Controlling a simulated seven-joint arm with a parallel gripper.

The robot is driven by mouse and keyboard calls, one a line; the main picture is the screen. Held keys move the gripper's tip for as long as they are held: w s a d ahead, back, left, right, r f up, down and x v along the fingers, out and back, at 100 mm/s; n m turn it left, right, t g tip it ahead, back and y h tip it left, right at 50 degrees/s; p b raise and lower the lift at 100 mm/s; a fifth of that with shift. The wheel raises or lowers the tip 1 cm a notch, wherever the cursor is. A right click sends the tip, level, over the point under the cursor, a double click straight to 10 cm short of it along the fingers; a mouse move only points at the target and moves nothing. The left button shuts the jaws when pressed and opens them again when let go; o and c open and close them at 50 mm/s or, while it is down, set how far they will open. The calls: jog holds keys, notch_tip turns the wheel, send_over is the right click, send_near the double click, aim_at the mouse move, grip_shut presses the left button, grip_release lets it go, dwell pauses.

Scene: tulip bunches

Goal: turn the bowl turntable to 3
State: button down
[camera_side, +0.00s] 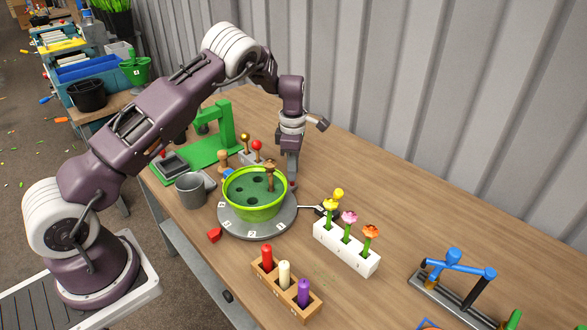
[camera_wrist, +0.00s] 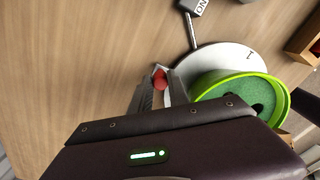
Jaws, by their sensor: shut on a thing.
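A round grey turntable (camera_side: 235,226) stands on the wooden table, with small number labels around its rim that are too small to read surely. A red pointer (camera_side: 214,235) lies beside its left front edge. A lime green bowl (camera_side: 256,212) with dark holes in its green filling and a brown peg sits on it. The wrist view shows part of the disc (camera_wrist: 213,56) and bowl (camera_wrist: 222,83). My gripper (camera_side: 292,178) is at the turntable's back right edge, pointing down. It is shut on a red knob (camera_wrist: 160,78), which shows between the fingertips in the wrist view.
A white block of flowers (camera_side: 345,250) stands right of the turntable, a wooden candle holder (camera_side: 285,285) in front. A grey mug (camera_side: 190,190) is close on the left. A labelled lever (camera_wrist: 195,8) reaches near the disc. Free table lies at the back right.

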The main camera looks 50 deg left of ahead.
jog(key=shift+r, duration=0.1)
jog(key=c, duration=1.3)
grip_release()
jog(key=shift+o, duration=0.2)
notch_tip(320, 180, up, 7)
jog(key=s+d+r+m+t+h, duration=0.1)
jog(key=s+d+r+m+t, duration=0.1)
jog(key=s+d+r+m, duration=0.55)
jog(key=s+d+r+m+t+h, duration=0.15)
jog(key=s+r+m, duration=0.35)
jog(key=s+r, duration=0.65)
jog(key=s+d+r+m+t+y, duration=0.1)
jog(key=s+d+m, duration=0.3)
jog(key=s+m, duration=0.9)
jog(key=s+t+y, duration=0.1)
jog(key=s, duration=0.2)
jog(key=shift+s+d, duration=0.2)
jog(key=shift+s, duration=0.2)
